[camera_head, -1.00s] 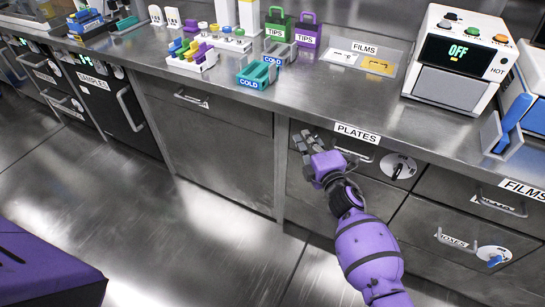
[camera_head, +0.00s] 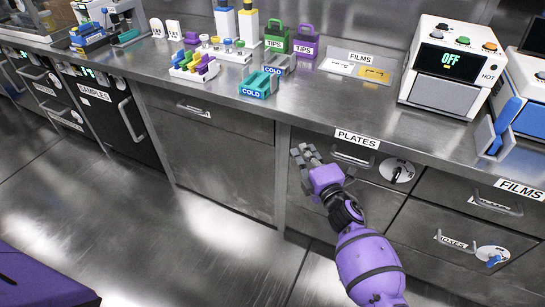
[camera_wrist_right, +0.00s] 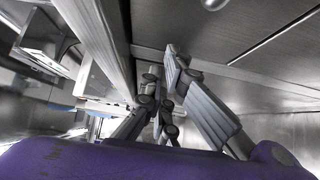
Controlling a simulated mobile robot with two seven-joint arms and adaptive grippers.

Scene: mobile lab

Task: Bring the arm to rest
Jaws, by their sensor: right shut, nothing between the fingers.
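My right arm is purple and comes in from the bottom right of the head view. My right gripper (camera_head: 305,157) is in front of the drawer fronts, just below the counter edge and left of the PLATES drawer handle (camera_head: 352,160). It is shut and empty. In the right wrist view its grey fingers (camera_wrist_right: 160,105) come close together, with the counter edge (camera_wrist_right: 105,40) running close beside them on the left. I cannot tell whether they touch the cabinet. My left gripper is not in view.
The steel counter (camera_head: 325,112) carries a blue-green COLD rack (camera_head: 259,82), a green TIPS box (camera_head: 278,38), a purple TIPS box (camera_head: 305,42) and a white device reading OFF (camera_head: 450,65). Drawer handles (camera_head: 497,205) stick out at the right. The floor (camera_head: 180,235) at left is clear.

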